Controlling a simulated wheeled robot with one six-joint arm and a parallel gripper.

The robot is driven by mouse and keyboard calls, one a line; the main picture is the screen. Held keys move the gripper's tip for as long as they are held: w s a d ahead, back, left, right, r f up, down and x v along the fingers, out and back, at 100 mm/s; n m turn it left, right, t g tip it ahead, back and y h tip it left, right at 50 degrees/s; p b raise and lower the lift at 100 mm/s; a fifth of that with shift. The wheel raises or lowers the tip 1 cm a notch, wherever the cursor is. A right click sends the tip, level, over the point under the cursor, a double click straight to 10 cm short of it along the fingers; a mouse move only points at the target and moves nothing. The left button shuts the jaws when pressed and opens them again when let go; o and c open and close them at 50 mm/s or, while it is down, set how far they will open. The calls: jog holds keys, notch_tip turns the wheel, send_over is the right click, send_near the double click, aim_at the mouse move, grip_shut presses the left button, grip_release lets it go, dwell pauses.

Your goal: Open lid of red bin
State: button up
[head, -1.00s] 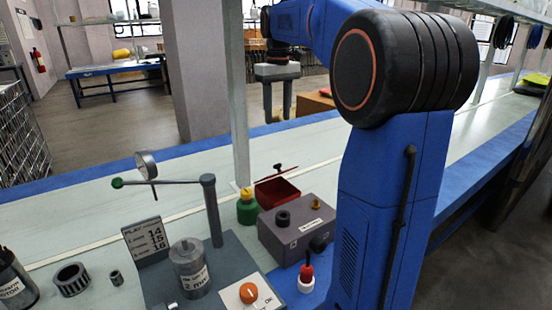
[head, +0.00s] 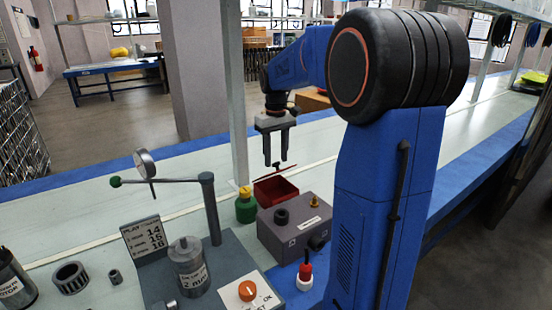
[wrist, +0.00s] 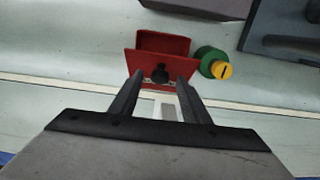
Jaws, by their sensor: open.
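The red bin (head: 279,192) stands on the table behind the grey box; its walls also show in the wrist view (wrist: 163,43). Its red lid (head: 290,170) shows nearly edge-on above the bin's far side in the head view. In the wrist view the lid (wrist: 135,65) appears as a flat panel with a dark knob (wrist: 160,73); its exact tilt is unclear. My gripper (head: 277,163) is open and points down just over the lid. In the wrist view its fingertips (wrist: 160,79) lie on either side of the knob; contact cannot be told.
A green bottle with a yellow cap (head: 246,205) stands close beside the bin. The grey box (head: 292,233) is in front. A lever with a green ball (head: 160,181) and a grey fixture are at the left. The table behind the bin is clear.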

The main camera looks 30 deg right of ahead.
jog(key=shift+f, duration=0.45)
grip_shut()
jog(key=shift+w, duration=0.1)
jog(key=shift+w+a+r+g, duration=0.1)
jog(key=shift+w+r+g, duration=0.25)
jog(key=shift+w+g, duration=0.45)
jog(key=shift+w+r+g, duration=0.35)
jog(key=shift+w+g, duration=0.35)
jog(key=shift+w, duration=0.05)
grip_release()
